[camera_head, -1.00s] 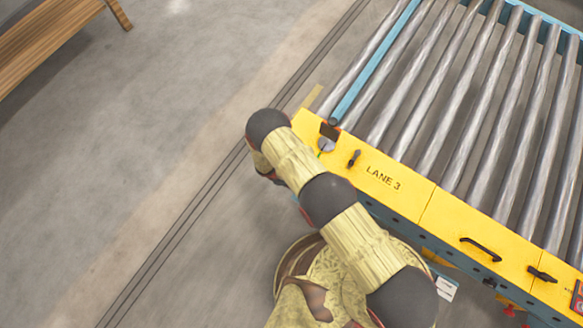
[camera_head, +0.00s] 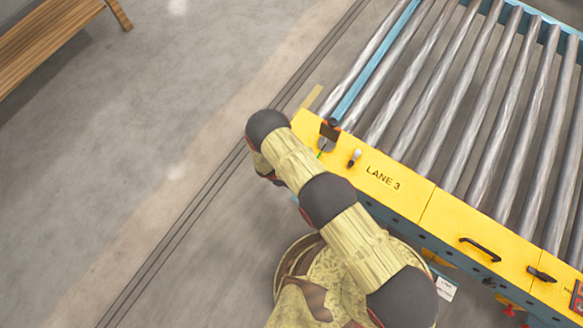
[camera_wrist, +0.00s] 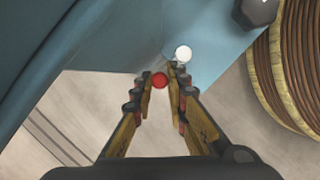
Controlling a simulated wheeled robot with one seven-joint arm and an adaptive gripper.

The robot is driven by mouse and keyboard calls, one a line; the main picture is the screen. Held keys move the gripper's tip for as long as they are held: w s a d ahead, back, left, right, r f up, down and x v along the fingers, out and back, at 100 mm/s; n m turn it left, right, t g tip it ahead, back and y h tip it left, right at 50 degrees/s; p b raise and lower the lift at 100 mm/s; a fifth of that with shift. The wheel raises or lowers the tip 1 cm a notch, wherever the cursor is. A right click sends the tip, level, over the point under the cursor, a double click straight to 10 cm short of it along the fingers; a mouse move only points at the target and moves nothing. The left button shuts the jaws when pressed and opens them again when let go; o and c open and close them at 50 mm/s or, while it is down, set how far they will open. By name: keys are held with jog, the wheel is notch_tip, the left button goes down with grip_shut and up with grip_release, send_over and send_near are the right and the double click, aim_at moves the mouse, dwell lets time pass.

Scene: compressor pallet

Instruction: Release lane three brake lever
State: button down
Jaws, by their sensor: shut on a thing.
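In the wrist view my gripper (camera_wrist: 160,80) has its two fingertips closed in on a red round knob (camera_wrist: 160,80), beside the blue conveyor frame (camera_wrist: 100,45). The knob looks like the end of the brake lever, but its stem is hidden. In the head view the yellow panel marked LANE 3 (camera_head: 383,177) runs along the conveyor's near edge. My arm reaches over to its left end and hides my gripper and the knob there. A small white-topped fitting (camera_head: 355,157) stands on the panel left of the lettering.
Metal rollers (camera_head: 440,100) fill the conveyor deck. A black handle (camera_head: 481,249) and a dark latch (camera_head: 541,274) are further right on the panel. A wooden bench (camera_head: 45,45) is at the upper left. A white round part (camera_wrist: 183,53) is just beyond my fingertips. The floor left is clear.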

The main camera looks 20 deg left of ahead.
jog(key=s+d+n+y+p, duration=0.1)
jog(key=s+n+p, duration=0.1)
jog(key=n+p, duration=0.1)
jog(key=s+n+t+y+p, duration=0.1)
jog(key=n+y+p, duration=0.1)
jog(key=n+p, duration=0.2)
jog(key=s+d+n+t+y+p, duration=0.1)
jog(key=s+n+p, duration=0.1)
jog(key=n, duration=0.4)
jog(key=shift+s+d+r+n+y+p, duration=0.1)
jog(key=shift+s+d+n+y+p, duration=0.25)
jog(key=shift+p, duration=0.55)
jog(key=shift+s+d+n+y+p, duration=0.15)
jog(key=shift+d+n+y+p, duration=0.3)
jog(key=shift+n, duration=0.6)
jog(key=shift+s+d+n+y+p, duration=0.1)
jog(key=shift+d+n+y+p, duration=0.25)
jog(key=shift+n, duration=0.65)
jog(key=c, duration=2)
grip_release()
jog(key=shift+c, duration=0.2)
jog(key=v, duration=1.1)
jog(key=shift+r, duration=0.45)
